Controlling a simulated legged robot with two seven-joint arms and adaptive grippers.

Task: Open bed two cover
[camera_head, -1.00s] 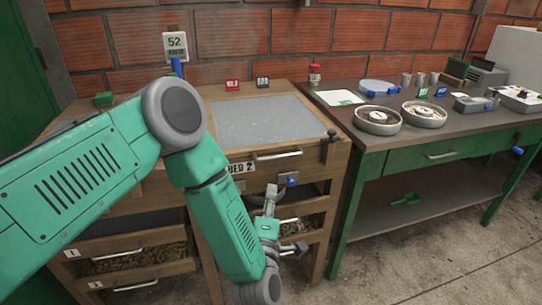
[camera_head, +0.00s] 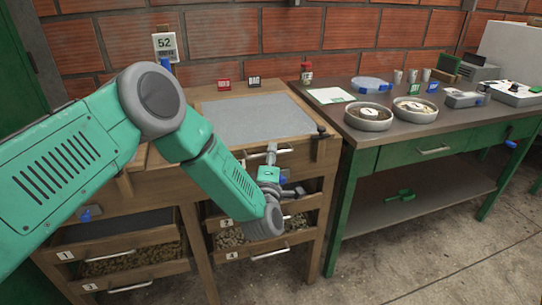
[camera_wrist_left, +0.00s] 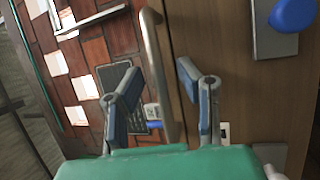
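The bed two station is a wooden cabinet with a grey flat top panel (camera_head: 255,118). A pale bar handle (camera_head: 285,152) is on its upper front; the BED 2 label is hidden behind my arm. My left gripper (camera_head: 271,153) is at this handle, pointing up along the cabinet front. In the left wrist view the handle (camera_wrist_left: 160,75) runs between the fingers of my left gripper (camera_wrist_left: 160,95), which stand apart with gaps on both sides. I cannot tell whether either finger touches it. My right gripper is in no view.
A latch with a blue knob (camera_head: 298,191) sits below the handle. Lower drawers (camera_head: 262,238) hold beans. A dark clamp (camera_head: 321,131) is at the top right corner. A green-framed table (camera_head: 425,147) with pans stands to the right, across a narrow gap.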

